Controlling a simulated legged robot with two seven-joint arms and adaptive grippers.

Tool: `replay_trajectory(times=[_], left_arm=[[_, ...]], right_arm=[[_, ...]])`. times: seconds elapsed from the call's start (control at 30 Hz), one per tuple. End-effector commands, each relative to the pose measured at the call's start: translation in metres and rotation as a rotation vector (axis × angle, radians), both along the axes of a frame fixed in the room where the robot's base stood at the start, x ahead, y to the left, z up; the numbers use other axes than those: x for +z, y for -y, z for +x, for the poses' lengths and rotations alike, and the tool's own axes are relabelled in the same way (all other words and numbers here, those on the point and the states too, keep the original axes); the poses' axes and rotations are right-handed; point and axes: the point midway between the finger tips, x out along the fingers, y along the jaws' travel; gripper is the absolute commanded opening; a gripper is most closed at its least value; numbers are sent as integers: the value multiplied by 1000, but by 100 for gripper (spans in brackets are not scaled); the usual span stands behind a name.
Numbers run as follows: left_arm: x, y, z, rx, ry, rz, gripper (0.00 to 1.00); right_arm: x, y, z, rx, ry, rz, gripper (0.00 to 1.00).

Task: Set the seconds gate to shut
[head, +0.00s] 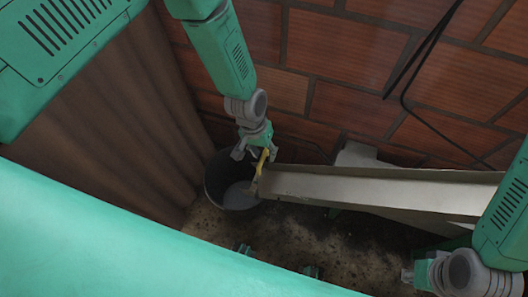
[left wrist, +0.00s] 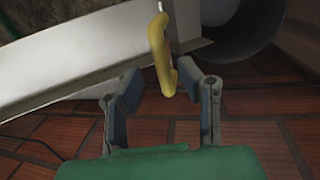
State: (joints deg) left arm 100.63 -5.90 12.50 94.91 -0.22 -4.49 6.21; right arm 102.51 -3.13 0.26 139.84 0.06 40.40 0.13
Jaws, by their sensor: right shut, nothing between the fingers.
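The seconds gate shows as a yellow handle (head: 263,160) at the lower left end of a pale metal chute (head: 370,188). The gate's plate is too small to make out. My left gripper (head: 252,146) is at the handle. In the left wrist view its two fingers (left wrist: 158,84) are open, with the yellow handle (left wrist: 159,45) reaching down between the tips; I see a gap on both sides. A thin metal rod shows at the handle's upper end. My right gripper (head: 408,275) is at the lower right, shut and empty, away from the gate.
A dark bucket (head: 214,178) stands under the chute's end; its rim also shows in the left wrist view (left wrist: 245,28). A brick wall (head: 340,105) is close behind, with a dark cable (head: 405,95) hanging. A brown corrugated surface (head: 110,125) stands on the left.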

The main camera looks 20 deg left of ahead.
Motion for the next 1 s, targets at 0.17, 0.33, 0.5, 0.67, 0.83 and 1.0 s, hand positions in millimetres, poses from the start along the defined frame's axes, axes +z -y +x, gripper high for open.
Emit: replay_trajectory(times=[0.17,0.33,0.5,0.67,0.83,1.0], left_arm=[[-4,0,0,0,1,-1,33],[-4,0,0,1,0,-1,33],[-4,0,0,0,0,1,0],[-5,0,0,0,0,2,0],[-24,0,0,1,0,1,0],[-56,0,0,0,0,0,0]], right_arm=[[0,0,0,0,0,0,0],[0,0,0,0,0,0,0],[0,0,0,0,0,0,0],[-1,0,0,0,0,0,0],[-16,0,0,0,0,0,0],[-38,0,0,0,0,0,0]])
